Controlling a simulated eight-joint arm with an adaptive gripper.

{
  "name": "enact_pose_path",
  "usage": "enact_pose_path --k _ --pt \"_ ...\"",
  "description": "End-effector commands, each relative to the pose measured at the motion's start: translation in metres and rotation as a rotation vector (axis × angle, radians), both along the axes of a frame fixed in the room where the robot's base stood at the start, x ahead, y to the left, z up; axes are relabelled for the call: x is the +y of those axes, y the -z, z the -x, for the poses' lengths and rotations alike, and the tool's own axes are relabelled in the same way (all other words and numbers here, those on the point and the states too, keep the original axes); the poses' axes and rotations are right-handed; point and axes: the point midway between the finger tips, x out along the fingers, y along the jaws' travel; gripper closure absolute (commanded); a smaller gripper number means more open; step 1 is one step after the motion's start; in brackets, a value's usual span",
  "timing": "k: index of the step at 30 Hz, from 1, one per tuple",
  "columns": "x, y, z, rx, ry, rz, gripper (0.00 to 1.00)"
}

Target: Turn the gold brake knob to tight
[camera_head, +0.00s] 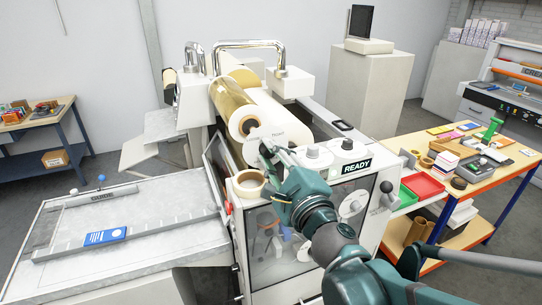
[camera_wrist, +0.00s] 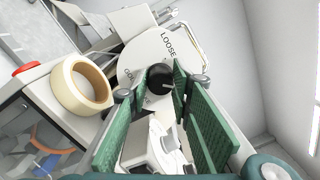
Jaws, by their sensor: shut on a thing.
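The brake knob (camera_wrist: 159,77) is dark and round, with a small pale mark, in the middle of a white dial plate (camera_wrist: 141,47) in the wrist view. In the head view my gripper (camera_head: 266,149) hides the knob.
A tape roll (camera_wrist: 81,87) lies close beside my gripper on the machine top. Grey knobs (camera_head: 313,151) and a READY sign (camera_head: 357,166) stand to the right. A red button (camera_wrist: 25,68) is at the left. A workbench (camera_head: 511,164) with trays and tools is further right.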

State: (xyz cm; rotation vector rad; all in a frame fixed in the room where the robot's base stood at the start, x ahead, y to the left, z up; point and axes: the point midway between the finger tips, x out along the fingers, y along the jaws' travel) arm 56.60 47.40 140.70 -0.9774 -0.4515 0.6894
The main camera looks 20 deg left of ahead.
Motion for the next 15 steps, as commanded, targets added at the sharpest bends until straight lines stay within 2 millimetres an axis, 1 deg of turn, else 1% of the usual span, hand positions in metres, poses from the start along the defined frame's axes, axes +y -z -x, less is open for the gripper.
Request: enact_pose_path --k 6,15 --pt "-0.0002 0.0003 0.0002 0.048 0.001 -0.048 0.90" --pt "-0.0001 0.0002 0.0003 0.061 0.000 -0.061 0.90"
